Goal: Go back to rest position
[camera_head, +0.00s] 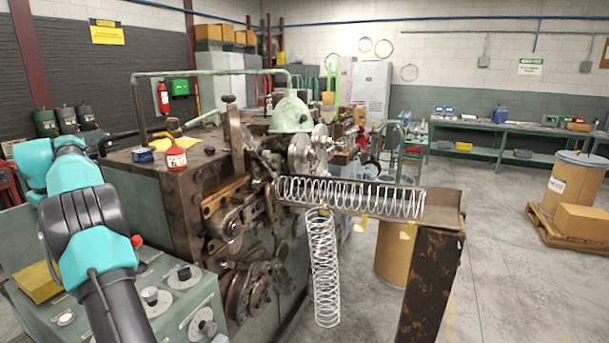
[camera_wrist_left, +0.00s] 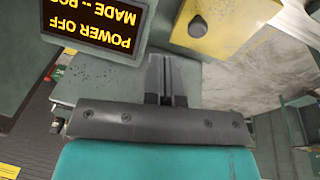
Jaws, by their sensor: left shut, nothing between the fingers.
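My left arm (camera_head: 85,215) comes in from the left over the green control panel (camera_head: 205,297) of the coiler machine. Its gripper fingertips are not clear in the head view. In the left wrist view my left gripper (camera_wrist_left: 166,75) is shut and empty, its fingers together above a grey-green surface. A dark display (camera_wrist_left: 95,22) with upside-down yellow text, including "POWER OFF", is at the upper left. A yellow plate (camera_wrist_left: 225,22) with a dark round knob is at the upper right. My right arm and gripper are not in view.
The coiler machine (camera_head: 172,200) stands at centre left. One spring (camera_head: 350,197) lies along the metal chute, and another spring (camera_head: 323,268) hangs below it. A red container (camera_head: 176,158) stands on the machine top. Open floor lies right of the chute post (camera_head: 430,290).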

